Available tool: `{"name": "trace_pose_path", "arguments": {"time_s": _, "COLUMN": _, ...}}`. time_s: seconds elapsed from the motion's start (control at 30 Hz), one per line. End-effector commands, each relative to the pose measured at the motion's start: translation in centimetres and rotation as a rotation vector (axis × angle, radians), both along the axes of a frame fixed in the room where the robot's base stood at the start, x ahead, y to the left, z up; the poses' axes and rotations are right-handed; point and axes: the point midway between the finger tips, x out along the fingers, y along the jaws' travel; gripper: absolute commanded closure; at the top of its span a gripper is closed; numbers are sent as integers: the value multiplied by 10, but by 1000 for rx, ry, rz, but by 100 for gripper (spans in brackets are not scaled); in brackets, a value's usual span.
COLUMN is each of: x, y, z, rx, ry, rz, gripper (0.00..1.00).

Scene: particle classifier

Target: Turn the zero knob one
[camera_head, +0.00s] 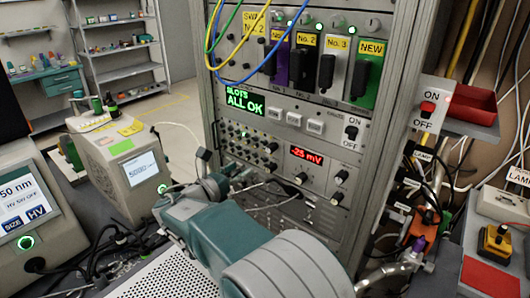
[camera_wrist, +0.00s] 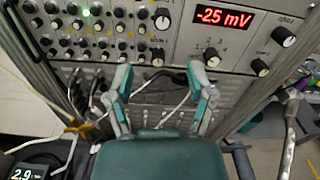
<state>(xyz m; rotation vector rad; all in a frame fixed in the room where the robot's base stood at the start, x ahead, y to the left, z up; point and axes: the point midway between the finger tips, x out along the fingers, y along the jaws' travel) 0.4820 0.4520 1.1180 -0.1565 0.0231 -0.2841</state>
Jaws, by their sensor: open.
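The panel with a red display (camera_head: 307,155) carries several black knobs. In the wrist view the display (camera_wrist: 224,18) reads about -2.5 mV; the decimal point is unclear. Right of it are an upper knob (camera_wrist: 283,36) and a lower knob (camera_wrist: 260,67); a selector knob (camera_wrist: 211,57) sits below the display. Their labels are too small to read, so I cannot tell which is the zero knob. My gripper (camera_wrist: 161,82) is open and empty, its fingers spread in front of the panel, left of and below these knobs. It also shows in the head view (camera_head: 222,184).
A grid of small knobs (camera_wrist: 75,30) lies left of the display. Loose cables (camera_wrist: 165,98) hang near my fingers. A green ALL OK screen (camera_head: 245,101) and slot modules (camera_head: 327,68) are above.

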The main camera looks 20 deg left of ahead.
Motion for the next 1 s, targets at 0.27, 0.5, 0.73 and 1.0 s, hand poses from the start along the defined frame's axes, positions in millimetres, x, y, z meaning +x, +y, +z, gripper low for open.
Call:
{"name": "trace_pose_path", "arguments": {"time_s": 0.27, "x": 34, "y": -10, "z": 0, "rx": -2, "ry": -1, "rz": -3, "gripper": 30}}
{"name": "trace_pose_path", "arguments": {"time_s": 0.5, "x": 76, "y": -22, "z": -1, "rx": -1, "ry": -1, "rz": -4, "gripper": 30}}
{"name": "trace_pose_path", "arguments": {"time_s": 0.73, "x": 100, "y": -29, "z": 0, "rx": -2, "ry": -2, "rz": -1, "gripper": 30}}
{"name": "trace_pose_path", "arguments": {"time_s": 1.0, "x": 103, "y": -30, "z": 0, "rx": -1, "ry": -1, "rz": 0, "gripper": 30}}
